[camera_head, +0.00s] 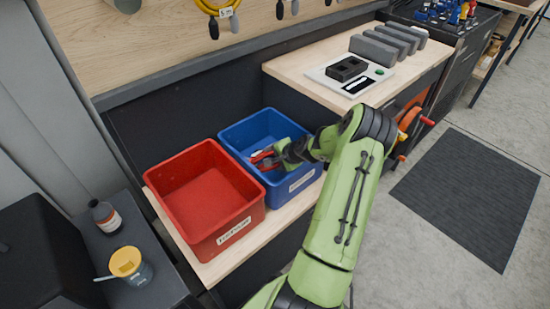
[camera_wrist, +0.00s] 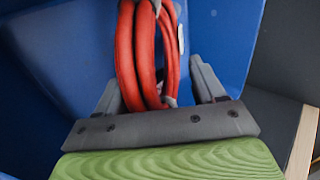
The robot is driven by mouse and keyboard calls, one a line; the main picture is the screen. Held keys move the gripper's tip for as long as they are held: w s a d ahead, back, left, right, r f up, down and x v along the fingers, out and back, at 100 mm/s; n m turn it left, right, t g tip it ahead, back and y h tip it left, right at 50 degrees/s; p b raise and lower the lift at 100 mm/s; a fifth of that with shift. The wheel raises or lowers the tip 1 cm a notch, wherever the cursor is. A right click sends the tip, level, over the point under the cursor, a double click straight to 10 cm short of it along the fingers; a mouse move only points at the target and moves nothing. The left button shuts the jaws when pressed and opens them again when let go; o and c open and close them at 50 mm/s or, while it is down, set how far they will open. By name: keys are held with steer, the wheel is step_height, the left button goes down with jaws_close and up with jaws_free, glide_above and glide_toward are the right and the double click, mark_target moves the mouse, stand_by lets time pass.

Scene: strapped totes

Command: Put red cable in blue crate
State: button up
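The red cable (camera_wrist: 145,50) is a coiled loop. It shows in the head view (camera_head: 264,160) inside the blue crate (camera_head: 236,131), partly hidden by my gripper. My gripper (camera_head: 280,155) reaches down into the blue crate. In the wrist view my gripper (camera_wrist: 158,85) has its two fingers spread apart, with the lower end of the coil between them. The coil lies close to the left finger, and a gap shows by the right finger. Blue crate walls (camera_wrist: 222,35) surround the coil. Whether the coil rests on the crate floor is hidden.
An empty red crate (camera_head: 240,215) stands left of the blue crate on the wooden bench (camera_head: 280,218). A bottle (camera_head: 105,217) and a yellow-topped cup (camera_head: 130,265) stand at the lower left. A scale (camera_head: 350,75) and grey blocks are on the higher bench.

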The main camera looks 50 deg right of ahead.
steer(key=shift+s, duration=0.1)
steer(key=p+v, duration=0.5)
steer(key=v, duration=1)
steer(key=shift+r, duration=0.35)
steer(key=shift+s, duration=0.1)
